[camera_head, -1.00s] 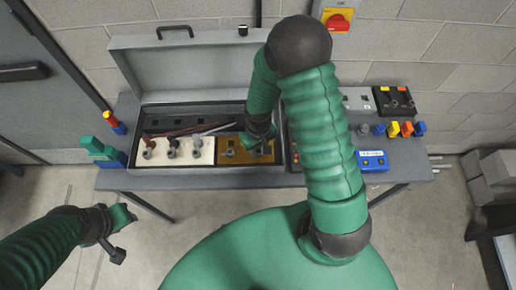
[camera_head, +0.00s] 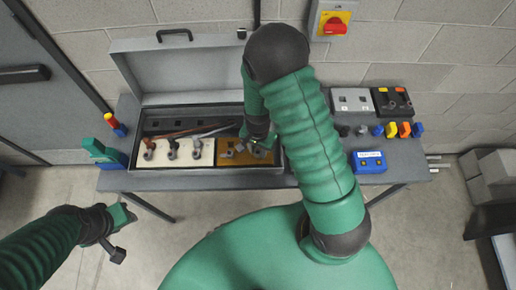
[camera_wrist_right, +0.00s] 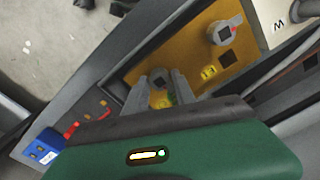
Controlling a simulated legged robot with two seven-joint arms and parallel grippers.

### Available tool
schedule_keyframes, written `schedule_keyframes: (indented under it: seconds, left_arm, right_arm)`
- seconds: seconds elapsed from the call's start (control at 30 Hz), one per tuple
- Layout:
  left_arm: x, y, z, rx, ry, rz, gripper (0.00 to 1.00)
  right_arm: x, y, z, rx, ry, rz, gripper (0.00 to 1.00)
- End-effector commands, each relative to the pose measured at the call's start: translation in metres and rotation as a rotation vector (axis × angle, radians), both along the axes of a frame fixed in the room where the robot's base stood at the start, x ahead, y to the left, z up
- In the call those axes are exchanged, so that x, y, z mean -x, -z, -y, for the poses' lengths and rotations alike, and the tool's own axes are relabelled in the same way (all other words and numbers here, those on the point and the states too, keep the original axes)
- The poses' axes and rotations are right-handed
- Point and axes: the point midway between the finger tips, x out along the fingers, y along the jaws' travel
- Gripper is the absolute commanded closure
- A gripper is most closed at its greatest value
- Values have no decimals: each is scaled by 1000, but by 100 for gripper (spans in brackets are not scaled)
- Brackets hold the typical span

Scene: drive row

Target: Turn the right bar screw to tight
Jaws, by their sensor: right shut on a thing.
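The open grey case holds a brown panel (camera_head: 238,159) at its right end, which also shows in the right wrist view (camera_wrist_right: 190,55). The left bar screw (camera_head: 229,152) is a grey knob with a pointer; it is clear in the right wrist view (camera_wrist_right: 222,33). My right gripper (camera_wrist_right: 159,85) is shut on the right bar screw at the other end of the panel. The screw is mostly hidden by the fingers, so its pointer angle cannot be read. My left gripper (camera_head: 123,225) hangs away from the bench at the lower left, and its jaw state is unclear.
The case lid (camera_head: 195,72) stands open behind. A blue box (camera_head: 369,162) and coloured connectors (camera_head: 404,130) lie to the right. Green and blue blocks (camera_head: 102,153) stand at the left edge.

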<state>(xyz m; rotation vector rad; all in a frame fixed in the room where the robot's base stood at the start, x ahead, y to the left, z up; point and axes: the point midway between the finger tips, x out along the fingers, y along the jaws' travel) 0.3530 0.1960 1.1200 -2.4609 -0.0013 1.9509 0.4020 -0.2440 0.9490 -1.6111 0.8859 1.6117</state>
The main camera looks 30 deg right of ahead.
Motion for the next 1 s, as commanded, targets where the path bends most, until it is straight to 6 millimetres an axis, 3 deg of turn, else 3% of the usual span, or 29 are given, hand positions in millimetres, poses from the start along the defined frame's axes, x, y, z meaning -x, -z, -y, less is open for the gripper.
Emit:
schedule_keyframes:
  seconds: [0.4,1.0]
  left_arm:
    - [0,-8,0,0,0,0,64]
    - [0,-8,0,0,0,0,64]
  right_arm:
    - [0,0,0,-1,228,-1,100]
    - [-1,0,-1,-1,268,1,100]
